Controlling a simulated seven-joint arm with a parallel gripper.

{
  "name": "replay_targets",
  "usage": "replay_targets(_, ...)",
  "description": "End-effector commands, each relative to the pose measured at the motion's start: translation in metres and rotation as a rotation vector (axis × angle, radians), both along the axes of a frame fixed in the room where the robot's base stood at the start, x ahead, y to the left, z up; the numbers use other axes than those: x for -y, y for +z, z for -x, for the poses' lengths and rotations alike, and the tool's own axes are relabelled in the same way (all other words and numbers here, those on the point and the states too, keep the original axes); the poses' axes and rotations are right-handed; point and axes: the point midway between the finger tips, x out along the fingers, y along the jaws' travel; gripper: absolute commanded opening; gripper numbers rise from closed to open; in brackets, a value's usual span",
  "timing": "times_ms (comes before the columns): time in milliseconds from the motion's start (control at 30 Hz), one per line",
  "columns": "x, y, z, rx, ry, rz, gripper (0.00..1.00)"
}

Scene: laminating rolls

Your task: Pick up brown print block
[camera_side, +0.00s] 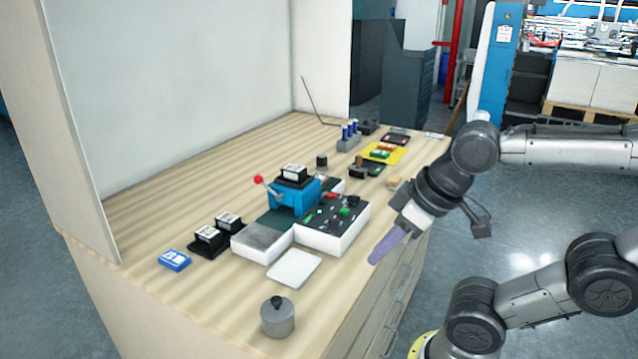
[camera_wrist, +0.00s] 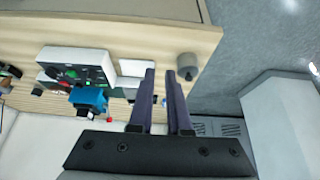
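No block is clearly marked as the brown print block. In the side view, a small tan-brown block (camera_side: 393,183) lies near the right edge of the bench, partly beside my arm. A dark stamp with a brownish handle (camera_side: 358,163) stands a little behind it; I cannot tell which one is the print block. My gripper (camera_side: 380,253), with purple fingers, hangs in the air over the bench's front-right edge, apart from both. In the wrist view, my gripper (camera_wrist: 161,72) has a gap between its fingers and nothing in it. I cannot make out a brown block there.
A blue press (camera_side: 295,197) with a red-knobbed lever stands mid-bench beside a dark-topped white box (camera_side: 335,238). A white pad (camera_side: 294,268) and a grey lidded pot (camera_side: 277,318) lie in front. Several small items and a yellow tray (camera_side: 385,153) are behind.

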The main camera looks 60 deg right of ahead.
Motion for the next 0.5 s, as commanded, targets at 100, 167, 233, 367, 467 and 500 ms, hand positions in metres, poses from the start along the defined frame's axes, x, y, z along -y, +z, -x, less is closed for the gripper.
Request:
replay_targets(100, 0.0, 0.0, 0.0, 0.0, 0.0, 0.0, 0.4)
replay_targets(167, 0.0, 0.0, 0.0, 0.0, 0.0, 0.0, 0.5)
replay_targets(233, 0.0, 0.0, 0.0, 0.0, 0.0, 0.0, 0.63)
replay_targets(367, 0.0, 0.0, 0.0, 0.0, 0.0, 0.0, 0.86)
replay_targets(467, 0.0, 0.0, 0.0, 0.0, 0.0, 0.0, 0.91)
replay_targets(500, 0.0, 0.0, 0.0, 0.0, 0.0, 0.0, 0.91)
